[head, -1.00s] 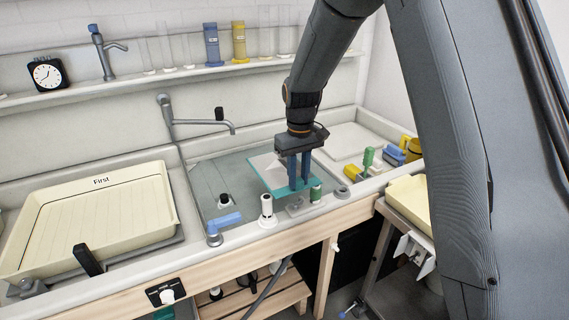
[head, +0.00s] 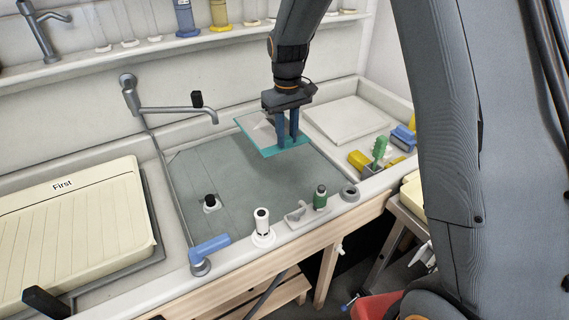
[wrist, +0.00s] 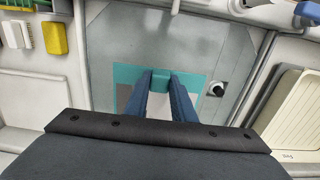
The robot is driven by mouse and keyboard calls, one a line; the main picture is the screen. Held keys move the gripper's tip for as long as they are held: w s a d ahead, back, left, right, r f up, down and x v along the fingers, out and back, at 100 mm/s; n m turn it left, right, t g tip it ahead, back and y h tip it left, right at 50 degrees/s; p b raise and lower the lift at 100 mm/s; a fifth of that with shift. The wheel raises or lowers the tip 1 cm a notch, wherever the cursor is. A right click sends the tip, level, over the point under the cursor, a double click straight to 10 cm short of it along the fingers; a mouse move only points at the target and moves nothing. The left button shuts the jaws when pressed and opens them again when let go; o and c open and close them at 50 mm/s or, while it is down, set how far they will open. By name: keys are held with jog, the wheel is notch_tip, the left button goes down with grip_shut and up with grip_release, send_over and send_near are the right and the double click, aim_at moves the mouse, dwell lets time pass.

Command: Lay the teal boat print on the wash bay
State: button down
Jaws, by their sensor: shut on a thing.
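The teal boat print (head: 258,138) is a flat sheet with a teal border and a pale middle. My gripper (head: 294,143) is shut on its teal edge and holds it over the back right part of the sunken grey wash bay (head: 255,195). The sheet looks tilted in the head view, and I cannot tell its height above the bay floor. In the wrist view the print (wrist: 127,76) spreads around both fingers of my gripper (wrist: 161,76), with the grey bay floor (wrist: 180,42) beyond it. The boat picture is not readable.
A cream tray marked First (head: 75,220) stands left of the bay. A swing tap (head: 170,108) reaches over its back edge. A black-topped plug (head: 211,203) stands in the bay. A white bottle (head: 262,225) and green bottle (head: 320,198) line the front rim. A pale board (head: 345,120) lies right.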

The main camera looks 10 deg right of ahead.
jog(key=shift+w+a+f, duration=0.1)
jog(key=shift+w+f, duration=0.2)
jog(key=shift+w, duration=0.1)
jog(key=shift+s+a+f+b, duration=0.1)
jog(key=shift+f+b, duration=0.1)
jog(key=shift+b, duration=0.25)
jog(key=shift+f, duration=0.2)
jog(key=shift+d+f+b, duration=0.25)
jog(key=shift+f+b, duration=0.05)
jog(key=shift+b, duration=0.25)
jog(key=shift+w+f+b, duration=0.35)
jog(key=shift+f+b, duration=0.35)
jog(key=shift+f, duration=0.05)
notch_tip(320, 180, down, 14)
jog(key=w+b, duration=0.1)
jog(key=b, duration=0.7)
jog(key=shift+w+r, duration=0.2)
jog(key=shift+w, duration=0.2)
jog(key=shift+s, duration=0.15)
